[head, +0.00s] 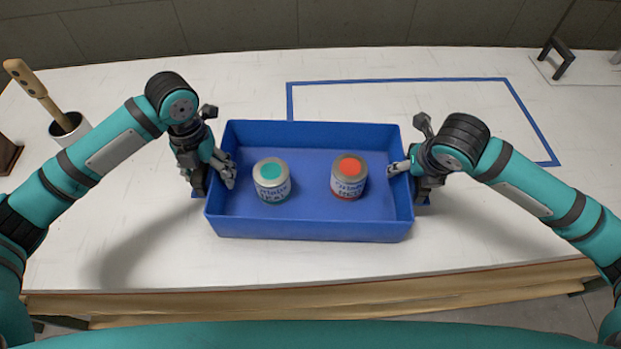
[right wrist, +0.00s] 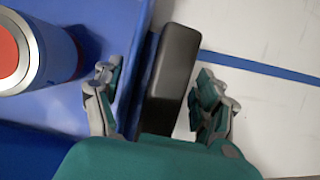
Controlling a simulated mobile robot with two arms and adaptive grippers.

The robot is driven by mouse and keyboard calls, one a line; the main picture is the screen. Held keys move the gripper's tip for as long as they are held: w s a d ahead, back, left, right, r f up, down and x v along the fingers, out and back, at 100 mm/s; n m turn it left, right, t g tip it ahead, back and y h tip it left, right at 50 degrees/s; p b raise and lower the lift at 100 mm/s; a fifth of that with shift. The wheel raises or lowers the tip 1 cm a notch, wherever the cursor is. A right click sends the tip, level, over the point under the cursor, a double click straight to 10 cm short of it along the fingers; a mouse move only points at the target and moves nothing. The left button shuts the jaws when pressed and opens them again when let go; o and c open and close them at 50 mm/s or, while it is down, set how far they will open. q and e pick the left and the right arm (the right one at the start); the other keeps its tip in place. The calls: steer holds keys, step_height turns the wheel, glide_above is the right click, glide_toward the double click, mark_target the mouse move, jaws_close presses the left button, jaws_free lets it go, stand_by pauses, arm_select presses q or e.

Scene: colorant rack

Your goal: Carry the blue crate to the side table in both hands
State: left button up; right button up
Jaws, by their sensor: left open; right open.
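The blue crate (head: 308,226) stands on the white table in front of me. It holds a can with a teal lid (head: 271,181) and a can with a red-orange lid (head: 349,177), both upright. My left gripper (head: 214,180) is at the crate's left wall, with fingers visible inside the rim. My right gripper (head: 405,172) is at the right wall. In the right wrist view its open fingers stand on either side of the crate's wall and a black handle piece (right wrist: 172,85), apart from it. The left gripper's outer finger is mostly hidden.
A blue tape outline (head: 400,80) marks the white table (head: 130,225) behind and right of the crate. A pot with a wooden-handled tool (head: 68,126) stands at the left. A dark stand (head: 556,58) is at the back right. The side table cannot be made out.

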arm_select(q)
steer(key=shift+f, duration=0.3)
arm_select(e)
steer(key=shift+w+f, duration=0.1)
steer(key=shift+f, duration=0.2)
arm_select(q)
steer(key=shift+c, duration=0.4)
arm_select(e)
steer(key=shift+c, duration=0.4)
arm_select(q)
steer(key=shift+a, duration=0.15)
steer(key=c, duration=1.4)
arm_select(e)
steer(key=shift+d, duration=0.15)
steer(key=c, duration=1.4)
arm_select(q)
steer(key=shift+a, duration=0.1)
jaws_close()
arm_select(e)
jaws_close()
arm_select(q)
steer(key=shift+r, duration=0.1)
arm_select(e)
steer(key=shift+w+d+r, duration=0.1)
